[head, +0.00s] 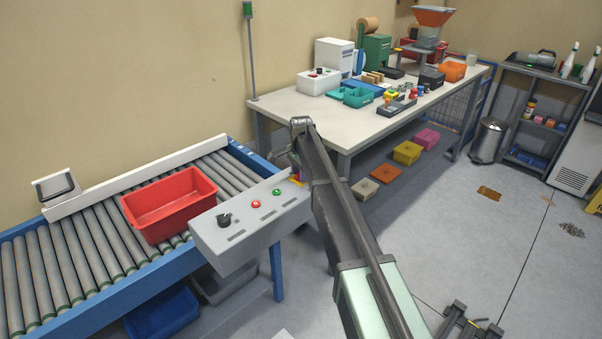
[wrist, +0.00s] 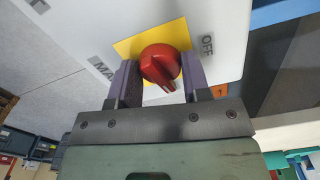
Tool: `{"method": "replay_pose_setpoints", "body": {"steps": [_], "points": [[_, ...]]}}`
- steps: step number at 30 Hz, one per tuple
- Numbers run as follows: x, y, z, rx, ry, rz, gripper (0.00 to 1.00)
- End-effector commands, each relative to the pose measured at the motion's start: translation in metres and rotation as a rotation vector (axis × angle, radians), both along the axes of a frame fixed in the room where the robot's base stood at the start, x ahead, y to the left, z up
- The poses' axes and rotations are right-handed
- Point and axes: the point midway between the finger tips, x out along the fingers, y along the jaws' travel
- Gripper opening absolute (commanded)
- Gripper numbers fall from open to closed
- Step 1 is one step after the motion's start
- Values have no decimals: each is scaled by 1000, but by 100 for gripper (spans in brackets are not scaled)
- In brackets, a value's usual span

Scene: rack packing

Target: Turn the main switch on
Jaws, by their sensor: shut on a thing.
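The main switch is a red rotary knob (wrist: 158,62) on a yellow plate (wrist: 128,46), seen close up in the wrist view. An OFF label (wrist: 208,44) is printed to its right, and a partly covered label beginning "MA" lies to its left. My gripper (wrist: 160,72) has one purple finger on each side of the knob and is shut on it. The knob's ridge slants down and slightly right; an ON mark is not visible. In the head view the switch is at the right end of the grey control box (head: 235,245), mostly hidden by my gripper (head: 297,176).
The box also carries a black selector (head: 224,220), a red button (head: 256,204) and a green button (head: 277,192). A red bin (head: 168,205) sits on the roller conveyor (head: 85,250) to the left. A loaded workbench (head: 300,108) stands behind my arm.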

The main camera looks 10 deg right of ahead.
Motion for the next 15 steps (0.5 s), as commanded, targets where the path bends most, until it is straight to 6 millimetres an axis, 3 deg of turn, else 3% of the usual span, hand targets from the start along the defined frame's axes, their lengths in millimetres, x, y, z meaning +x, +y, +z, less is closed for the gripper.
{"method": "replay_pose_setpoints", "body": {"steps": [15], "points": [[-1,0,0,0,1,-168,20]]}}
